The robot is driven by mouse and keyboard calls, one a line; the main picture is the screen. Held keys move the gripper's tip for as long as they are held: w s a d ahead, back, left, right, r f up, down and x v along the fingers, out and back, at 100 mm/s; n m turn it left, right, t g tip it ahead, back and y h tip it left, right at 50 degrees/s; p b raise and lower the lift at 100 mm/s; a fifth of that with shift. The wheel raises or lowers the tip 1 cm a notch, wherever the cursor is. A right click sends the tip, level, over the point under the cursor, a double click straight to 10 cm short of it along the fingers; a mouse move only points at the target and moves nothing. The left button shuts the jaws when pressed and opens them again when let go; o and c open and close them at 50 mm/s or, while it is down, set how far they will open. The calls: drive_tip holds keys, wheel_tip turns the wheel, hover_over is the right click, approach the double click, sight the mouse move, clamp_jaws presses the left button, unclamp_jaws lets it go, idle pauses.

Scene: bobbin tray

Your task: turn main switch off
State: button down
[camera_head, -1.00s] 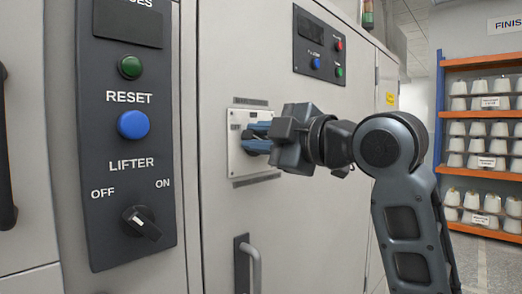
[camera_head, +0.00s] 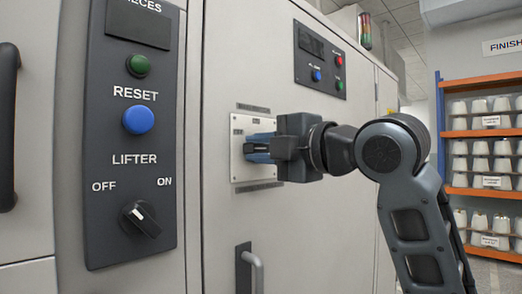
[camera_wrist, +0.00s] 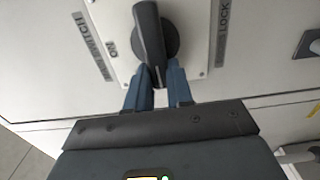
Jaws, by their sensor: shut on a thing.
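The main switch is a dark knob with a long grip (camera_wrist: 150,35) on a pale square plate on the cabinet door. In the wrist view, the plate (camera_wrist: 112,14) has an "ON" mark left of the knob. Strips reading "MAIN SWITCH" and "LOCK" lie on either side. My gripper (camera_wrist: 160,88) has its blue fingers on both sides of the grip's near end, shut on it. In the head view, the plate (camera_head: 237,165) shows beside my gripper (camera_head: 258,148), which reaches in from the right. The fingers mostly hide the knob there.
A dark panel at left holds a blue reset button (camera_head: 138,120), a green button (camera_head: 138,66) and the lifter knob (camera_head: 141,220). A door handle (camera_head: 248,268) sits below the plate. Another button panel (camera_head: 319,62) is above. Shelves of cones (camera_head: 485,160) stand at right.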

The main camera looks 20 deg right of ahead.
drive_tip(key=shift+f, duration=0.1)
drive_tip(key=c, duration=1)
unclamp_jaws()
drive_tip(key=v, duration=0.7)
drive_tip(key=shift+s, duration=0.4)
drive_tip(key=shift+d, duration=0.1)
